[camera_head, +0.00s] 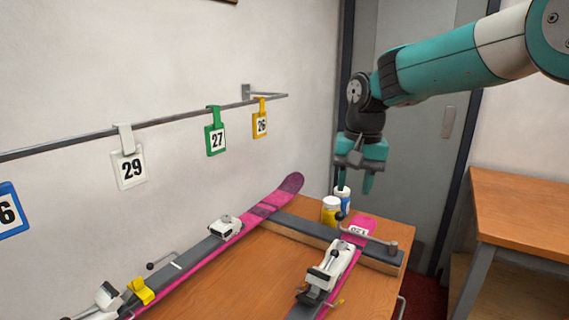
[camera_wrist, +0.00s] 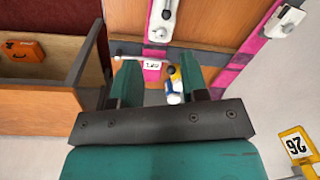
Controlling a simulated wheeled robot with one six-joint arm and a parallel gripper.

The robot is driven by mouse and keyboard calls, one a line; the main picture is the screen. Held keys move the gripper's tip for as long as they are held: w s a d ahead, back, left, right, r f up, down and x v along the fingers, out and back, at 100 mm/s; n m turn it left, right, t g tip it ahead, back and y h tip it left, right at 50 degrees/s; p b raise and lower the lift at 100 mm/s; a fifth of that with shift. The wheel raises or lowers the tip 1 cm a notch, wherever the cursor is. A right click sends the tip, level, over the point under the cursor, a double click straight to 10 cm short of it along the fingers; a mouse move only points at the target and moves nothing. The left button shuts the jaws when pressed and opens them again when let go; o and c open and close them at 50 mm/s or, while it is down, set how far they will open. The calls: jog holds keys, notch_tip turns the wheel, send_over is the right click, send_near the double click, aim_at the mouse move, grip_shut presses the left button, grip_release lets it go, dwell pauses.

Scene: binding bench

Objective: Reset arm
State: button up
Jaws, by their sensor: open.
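My gripper (camera_head: 355,181) hangs from the teal arm, fingers pointing down, above the far end of the bench (camera_head: 265,274). Its two fingers are apart and nothing shows between them in the head view. It also shows in the wrist view (camera_wrist: 161,80), open, with a yellow-capped and a blue-and-white container seen past the fingers. Below it in the head view stand a yellow jar (camera_head: 330,212) and a blue-and-white bottle (camera_head: 345,203), partly behind one fingertip. Two pink-and-grey skis lie on the bench, the longer ski (camera_head: 195,262) left and the other ski (camera_head: 325,285) right.
A wall rail (camera_head: 185,119) holds number tags, among them white 29 (camera_head: 128,168), green 27 (camera_head: 215,138) and yellow 26 (camera_head: 260,124). A second wooden table (camera_head: 525,205) stands at the right. A grey door (camera_head: 420,130) is behind my arm.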

jog(key=s+a+f+n+y, duration=0.1)
jog(key=s+n, duration=0.4)
jog(key=s, duration=1)
jog(key=s+a+n+y, duration=0.1)
jog(key=s+n, duration=0.4)
jog(key=s, duration=1)
jog(key=shift+s+a+f+y, duration=0.2)
jog(key=shift+a+f+y, duration=0.15)
jog(key=shift+y, duration=0.35)
